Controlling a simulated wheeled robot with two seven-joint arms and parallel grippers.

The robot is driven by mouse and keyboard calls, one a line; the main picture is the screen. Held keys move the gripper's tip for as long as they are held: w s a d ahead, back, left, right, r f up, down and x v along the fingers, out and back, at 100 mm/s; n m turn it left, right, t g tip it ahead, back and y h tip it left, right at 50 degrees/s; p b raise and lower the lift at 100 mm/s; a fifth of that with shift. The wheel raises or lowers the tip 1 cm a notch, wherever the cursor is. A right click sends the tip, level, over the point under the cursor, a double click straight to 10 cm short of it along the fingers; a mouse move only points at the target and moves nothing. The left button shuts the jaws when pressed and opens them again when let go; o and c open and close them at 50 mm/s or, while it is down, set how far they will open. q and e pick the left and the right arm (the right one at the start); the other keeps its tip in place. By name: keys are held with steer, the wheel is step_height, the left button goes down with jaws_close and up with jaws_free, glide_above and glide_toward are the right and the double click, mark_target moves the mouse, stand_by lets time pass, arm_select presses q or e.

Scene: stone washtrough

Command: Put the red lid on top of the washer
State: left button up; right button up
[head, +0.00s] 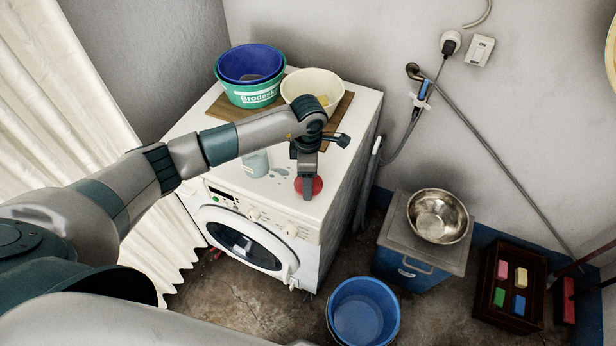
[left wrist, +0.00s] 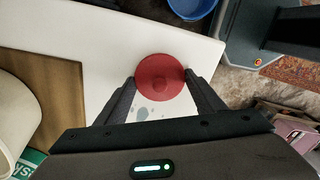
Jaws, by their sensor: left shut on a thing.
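The red lid (head: 314,187) is a small round disc over the front right part of the white washer's top (head: 337,160). My left gripper (head: 307,190) reaches down over the lid and partly hides it. In the left wrist view the lid (left wrist: 160,77) sits between the fingertips (left wrist: 158,82), and the gripper is shut on it. I cannot tell whether the lid touches the washer top or is held just above it. My right gripper is not in view.
Blue and green tubs (head: 250,95) and a cream bowl (head: 312,84) stand on a wooden board at the washer's back. A pale cup (head: 255,163) stands left of the gripper. A blue bucket (head: 363,311) and a cooler (head: 405,265) with a metal bowl (head: 438,216) are right of the washer.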

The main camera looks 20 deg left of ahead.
arm_select(q)
steer(key=shift+f, duration=0.15)
steer(key=o, duration=1)
steer(key=shift+o, duration=0.2)
steer(key=shift+r, duration=0.5)
step_height(320, 180, up, 11)
steer(key=b, duration=0.5)
steer(key=shift+r, duration=0.2)
